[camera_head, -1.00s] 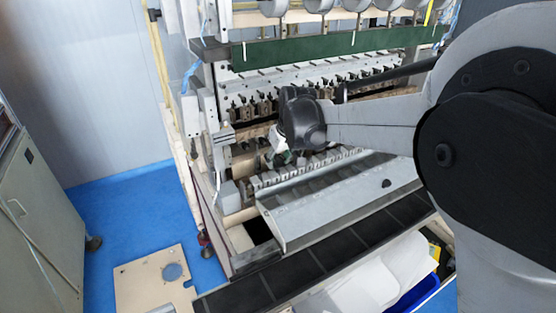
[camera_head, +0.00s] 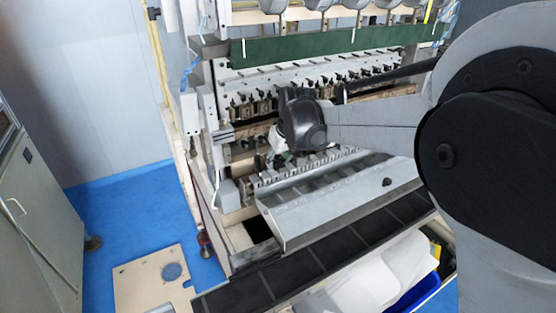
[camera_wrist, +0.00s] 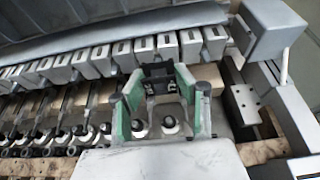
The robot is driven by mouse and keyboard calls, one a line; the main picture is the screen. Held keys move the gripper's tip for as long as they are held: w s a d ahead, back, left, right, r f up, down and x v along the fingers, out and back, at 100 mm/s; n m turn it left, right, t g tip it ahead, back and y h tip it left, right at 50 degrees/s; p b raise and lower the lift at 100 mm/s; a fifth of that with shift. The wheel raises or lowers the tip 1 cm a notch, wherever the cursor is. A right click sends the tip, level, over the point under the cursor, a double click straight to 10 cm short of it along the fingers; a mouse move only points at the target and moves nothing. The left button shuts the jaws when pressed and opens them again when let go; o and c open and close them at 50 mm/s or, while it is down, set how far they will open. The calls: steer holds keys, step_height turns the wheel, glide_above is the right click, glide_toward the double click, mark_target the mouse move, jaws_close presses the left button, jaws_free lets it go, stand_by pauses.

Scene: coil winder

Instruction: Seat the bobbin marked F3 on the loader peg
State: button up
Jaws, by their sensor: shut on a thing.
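My gripper (camera_wrist: 158,95) has two green-lined grey fingers closed around a dark piece (camera_wrist: 158,78) that looks like the bobbin. I cannot read an F3 mark on it. In the wrist view they are in front of a row of grey blocks and above a row of pale round parts (camera_wrist: 168,123) with dark centres. In the head view my gripper (camera_head: 280,150) is low at the front left of the machine, mostly hidden behind my dark wrist. I cannot pick out the loader peg for certain.
A grey sloping tray (camera_head: 330,204) with a small black knob (camera_head: 387,181) lies along the machine's front. The grey block row (camera_wrist: 100,58) is close to the fingers. A grey box (camera_wrist: 268,28) stands at the row's end.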

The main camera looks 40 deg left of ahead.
steer(key=shift+f+b, duration=0.5)
steer(key=shift+f, duration=0.25)
steer(key=o, duration=0.8)
steer(key=shift+o, duration=0.2)
steer(key=v, duration=1.2)
steer(key=shift+s, duration=0.2)
